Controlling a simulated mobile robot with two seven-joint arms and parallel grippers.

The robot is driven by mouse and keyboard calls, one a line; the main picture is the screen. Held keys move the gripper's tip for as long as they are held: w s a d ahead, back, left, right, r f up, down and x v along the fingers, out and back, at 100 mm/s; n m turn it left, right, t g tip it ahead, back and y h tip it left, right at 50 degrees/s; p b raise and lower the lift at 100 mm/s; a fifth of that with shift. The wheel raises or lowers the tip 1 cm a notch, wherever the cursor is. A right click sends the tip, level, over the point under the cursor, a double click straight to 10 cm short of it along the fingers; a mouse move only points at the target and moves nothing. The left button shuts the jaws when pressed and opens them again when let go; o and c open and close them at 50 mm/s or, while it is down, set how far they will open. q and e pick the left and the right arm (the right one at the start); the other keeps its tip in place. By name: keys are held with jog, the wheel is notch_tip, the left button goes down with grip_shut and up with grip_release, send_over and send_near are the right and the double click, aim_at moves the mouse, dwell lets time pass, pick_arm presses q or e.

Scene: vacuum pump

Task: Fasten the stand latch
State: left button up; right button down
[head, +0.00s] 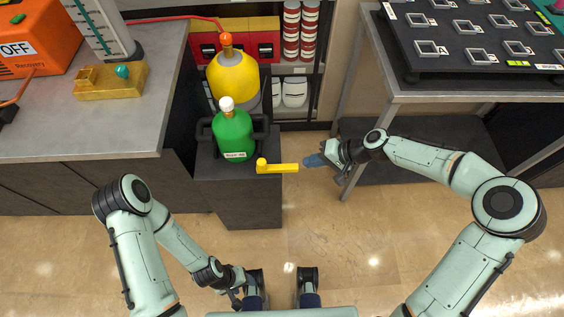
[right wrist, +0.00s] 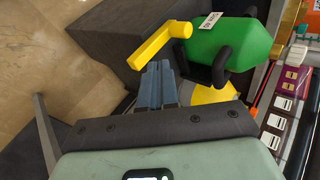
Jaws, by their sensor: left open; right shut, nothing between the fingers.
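The yellow stand latch (head: 277,168) sticks out to the right from the top front corner of the dark grey stand (head: 250,206). A green bottle (head: 233,136) with a white cap stands upright on the stand behind it. My right gripper (head: 310,161) is shut and empty, just right of the latch's free end. In the right wrist view, its blue fingers (right wrist: 158,85) lie just below the yellow latch (right wrist: 155,48); I cannot tell whether they touch it. My left gripper (head: 247,290) is open and empty, low near the bottom of the head view.
A yellow bottle (head: 233,76) stands behind the green one. A grey counter (head: 90,125) with an orange machine (head: 35,40) is on the left. A table (head: 480,97) with a black panel is at the right. The floor in front of the stand is clear.

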aim_at(266, 167)
jog(key=x, duration=0.9)
jog(key=shift+a+f+b, duration=0.1)
jog(key=shift+a+b, duration=0.1)
jog(key=shift+b, duration=0.1)
jog(key=a, duration=0.1)
jog(key=w+a, duration=0.1)
jog(key=a, duration=0.1)
jog(key=shift+a+f, duration=0.15)
jog(key=shift+w+a, duration=0.15)
jog(key=shift+a, duration=0.3)
jog(key=a+b, duration=0.1)
jog(key=a, duration=1.3)
